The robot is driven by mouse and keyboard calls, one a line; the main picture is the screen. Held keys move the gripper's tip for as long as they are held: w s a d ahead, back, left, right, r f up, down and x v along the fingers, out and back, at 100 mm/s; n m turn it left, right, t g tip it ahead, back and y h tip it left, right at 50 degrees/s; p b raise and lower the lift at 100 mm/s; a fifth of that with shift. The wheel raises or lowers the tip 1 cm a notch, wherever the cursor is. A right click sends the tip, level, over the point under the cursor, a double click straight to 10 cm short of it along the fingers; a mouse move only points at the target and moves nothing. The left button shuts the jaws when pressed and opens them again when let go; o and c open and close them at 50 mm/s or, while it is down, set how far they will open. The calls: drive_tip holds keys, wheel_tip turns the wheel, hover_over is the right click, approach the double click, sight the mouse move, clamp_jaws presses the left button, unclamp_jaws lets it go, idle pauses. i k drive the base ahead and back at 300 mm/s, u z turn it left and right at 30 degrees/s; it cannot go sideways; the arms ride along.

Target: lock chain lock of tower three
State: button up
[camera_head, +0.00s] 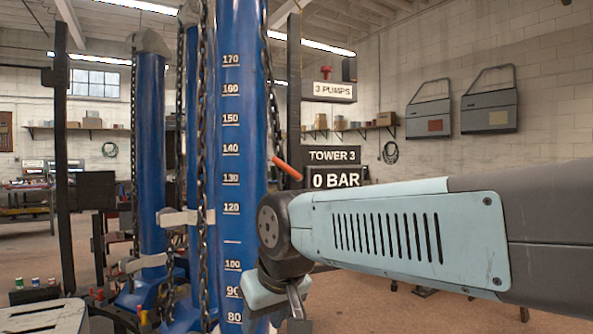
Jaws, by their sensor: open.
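A blue tower (240,140) with a white number scale stands upright in the middle. A sign (332,155) to its right reads "TOWER 3", and a display (337,180) under it reads "0 BAR". Dark chains hang along the tower's left (203,130) and right (270,95) sides. An orange-red lever (287,168) sticks out at the tower's right side, sloping down to the right; I cannot tell for sure that it is the chain lock. My gripper (285,312) is open, in front of the tower's lower right, well below the lever. The bottom edge of the picture cuts it off.
Two more blue towers (151,170) with chains stand to the left and behind. A dark post (64,150) rises at far left. A "3 PUMPS" sign (334,91) and dark post (294,80) stand behind the tower. Open floor (420,310) lies to the right.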

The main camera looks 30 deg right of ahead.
sight(298, 177)
drive_tip(key=z, duration=0.45)
drive_tip(key=k, duration=0.85)
drive_tip(key=z, duration=0.2)
drive_tip(key=i, duration=0.8)
drive_tip(key=u, duration=0.05)
